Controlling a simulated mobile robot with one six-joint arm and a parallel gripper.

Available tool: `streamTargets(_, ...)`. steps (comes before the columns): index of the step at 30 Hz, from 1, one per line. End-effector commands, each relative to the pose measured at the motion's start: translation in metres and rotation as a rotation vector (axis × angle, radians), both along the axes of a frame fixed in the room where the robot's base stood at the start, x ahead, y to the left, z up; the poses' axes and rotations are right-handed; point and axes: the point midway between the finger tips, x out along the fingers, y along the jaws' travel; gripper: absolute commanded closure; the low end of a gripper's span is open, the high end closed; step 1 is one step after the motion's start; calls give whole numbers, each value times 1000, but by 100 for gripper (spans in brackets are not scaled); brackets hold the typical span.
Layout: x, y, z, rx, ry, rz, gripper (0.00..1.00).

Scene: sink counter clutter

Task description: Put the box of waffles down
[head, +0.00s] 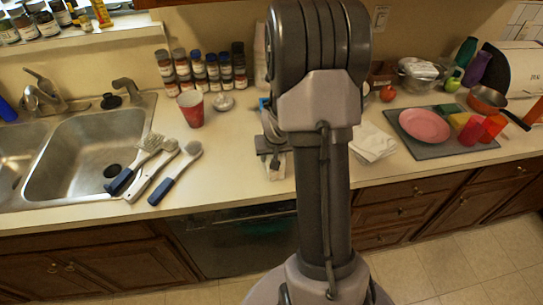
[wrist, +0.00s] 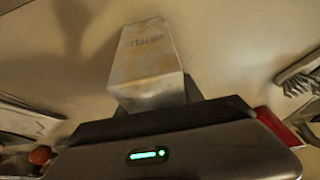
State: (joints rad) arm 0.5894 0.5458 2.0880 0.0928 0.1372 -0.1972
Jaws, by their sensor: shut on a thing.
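The box of waffles (wrist: 150,52), pale with a worn orange-tan face and faint lettering, is between the fingers of my gripper (wrist: 152,112) in the wrist view. My gripper is shut on it. In the head view my gripper (head: 272,158) is over the counter, left of my arm, and only a pale bit of the box (head: 276,172) shows below it. My arm hides the rest. I cannot tell whether the box touches the counter.
Brushes (head: 153,165) lie left, beside the sink (head: 95,150). A red cup (head: 191,108) and spice jars (head: 212,72) stand behind. White napkins (head: 373,142) and a grey mat (head: 430,151) with a pink plate (head: 424,125) are right. Counter between brushes and gripper is clear.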

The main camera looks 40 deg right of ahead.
Motion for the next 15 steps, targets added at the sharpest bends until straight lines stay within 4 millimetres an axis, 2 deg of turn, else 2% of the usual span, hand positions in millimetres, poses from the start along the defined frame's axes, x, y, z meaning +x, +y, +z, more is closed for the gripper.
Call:
streamTargets(10, 0, 0, -4, -2, -3, 0, 100)
streamTargets(11, 0, 0, -4, -1, -2, 0, 53)
streamTargets(13, 0, 0, -3, -1, -2, 0, 39)
streamTargets(14, 0, 0, -3, -1, -2, 0, 35)
streamTargets(15, 0, 0, -3, -1, -2, 0, 35)
